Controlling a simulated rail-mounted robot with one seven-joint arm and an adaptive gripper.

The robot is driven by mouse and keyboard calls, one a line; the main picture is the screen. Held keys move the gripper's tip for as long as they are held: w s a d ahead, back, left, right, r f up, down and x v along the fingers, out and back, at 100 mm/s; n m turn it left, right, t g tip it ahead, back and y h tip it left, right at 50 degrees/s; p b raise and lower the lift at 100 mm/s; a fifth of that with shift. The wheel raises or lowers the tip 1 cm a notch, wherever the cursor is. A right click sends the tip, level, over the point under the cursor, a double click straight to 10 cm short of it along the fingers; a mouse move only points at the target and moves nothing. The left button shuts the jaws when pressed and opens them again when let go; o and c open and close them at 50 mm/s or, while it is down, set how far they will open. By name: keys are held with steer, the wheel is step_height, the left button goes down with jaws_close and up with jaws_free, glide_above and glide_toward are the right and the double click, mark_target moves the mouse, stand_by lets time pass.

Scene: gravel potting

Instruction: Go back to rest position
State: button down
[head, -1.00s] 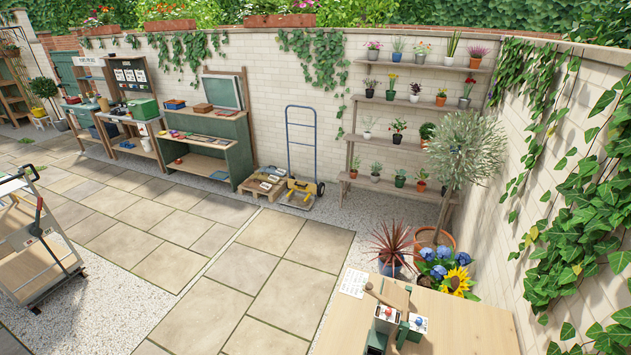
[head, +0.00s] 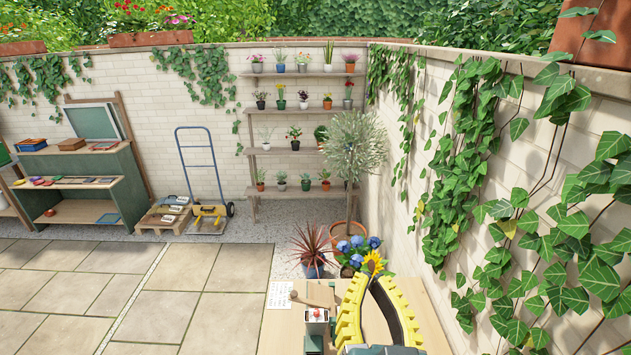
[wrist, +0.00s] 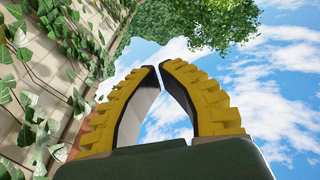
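My gripper (head: 370,279) is raised upright at the lower right of the head view, in front of the wooden table. It has two yellow ribbed fingers with dark inner faces. In the wrist view the fingers of my gripper (wrist: 160,66) curve together until their tips almost meet, with a thin gap. Nothing is held between them; sky shows through. The fingers point up past the wall toward sky and treetops.
The wooden table (head: 281,327) carries a white sheet (head: 280,294) and a small boxy device (head: 317,322). Behind it stand a red spiky plant (head: 312,246), blue flowers and a sunflower (head: 373,262). An ivy-covered wall (head: 405,205) runs close on the right. Paving (head: 215,318) at left is clear.

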steer(key=s+r+n+t, duration=0.2)
steer(key=s+r+t, duration=0.1)
steer(key=s+r, duration=0.3)
step_height(320, 180, up, 2)
steer(key=shift+s+r, duration=0.1)
steer(key=shift+s, duration=0.05)
stand_by(0.6)
